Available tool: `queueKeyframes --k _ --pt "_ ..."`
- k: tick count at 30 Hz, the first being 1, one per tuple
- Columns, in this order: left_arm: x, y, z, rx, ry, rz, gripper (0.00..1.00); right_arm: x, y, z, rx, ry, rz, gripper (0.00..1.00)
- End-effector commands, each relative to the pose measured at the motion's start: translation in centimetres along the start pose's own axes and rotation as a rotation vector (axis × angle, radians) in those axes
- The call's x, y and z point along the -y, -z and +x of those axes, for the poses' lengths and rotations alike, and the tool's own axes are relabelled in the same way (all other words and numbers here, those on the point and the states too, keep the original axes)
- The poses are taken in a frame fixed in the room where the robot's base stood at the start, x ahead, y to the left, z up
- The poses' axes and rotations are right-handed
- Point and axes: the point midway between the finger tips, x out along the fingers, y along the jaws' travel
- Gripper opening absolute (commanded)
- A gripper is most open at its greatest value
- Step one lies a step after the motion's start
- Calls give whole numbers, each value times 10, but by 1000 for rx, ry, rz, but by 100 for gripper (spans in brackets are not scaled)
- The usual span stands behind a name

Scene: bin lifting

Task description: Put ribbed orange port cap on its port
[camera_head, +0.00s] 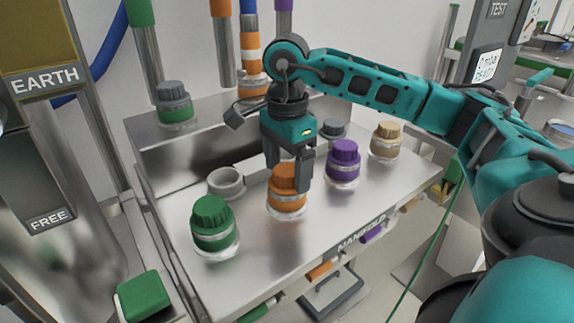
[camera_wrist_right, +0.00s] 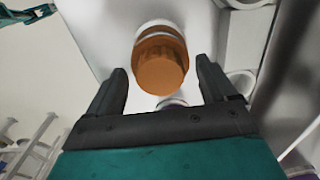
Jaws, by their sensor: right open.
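The ribbed orange port cap (camera_head: 286,176) sits upright on top of a clear-collared port with an orange band on the steel manifold. In the right wrist view, the orange cap (camera_wrist_right: 162,66) lies ahead, between and slightly beyond the fingertips. My right gripper (camera_head: 288,172) points down at the cap, with its fingers apart on either side of it. The fingers (camera_wrist_right: 162,80) do not visibly touch the cap. Whether the cap is fully seated cannot be told. My left gripper is not in view.
A green cap (camera_head: 212,222) stands left of the orange one; purple (camera_head: 343,160) and tan (camera_head: 387,141) caps stand to the right. Behind are an open grey ring (camera_head: 226,182) and a grey cap (camera_head: 333,128). Coloured pipes hang behind the manifold (camera_head: 265,262).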

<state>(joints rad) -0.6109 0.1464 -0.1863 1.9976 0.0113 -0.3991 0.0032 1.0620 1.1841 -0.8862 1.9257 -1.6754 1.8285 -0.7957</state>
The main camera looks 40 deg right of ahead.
Motion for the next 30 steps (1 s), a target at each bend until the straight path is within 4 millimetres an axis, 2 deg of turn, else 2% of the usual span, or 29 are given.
queueKeyframes --k 2,3,13,15,21,30 --pt "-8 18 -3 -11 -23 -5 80 0 0 0 0 1 0 85" --pt "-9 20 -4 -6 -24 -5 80 1 0 -11 1 6 0 85" --pt "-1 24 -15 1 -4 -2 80 0 0 -97 0 4 0 85" --pt "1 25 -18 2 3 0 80 0 0 -108 -1 4 0 85" --pt "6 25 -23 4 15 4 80 0 0 -127 0 2 0 85" --pt "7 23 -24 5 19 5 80 0 0 -129 0 -1 0 85"
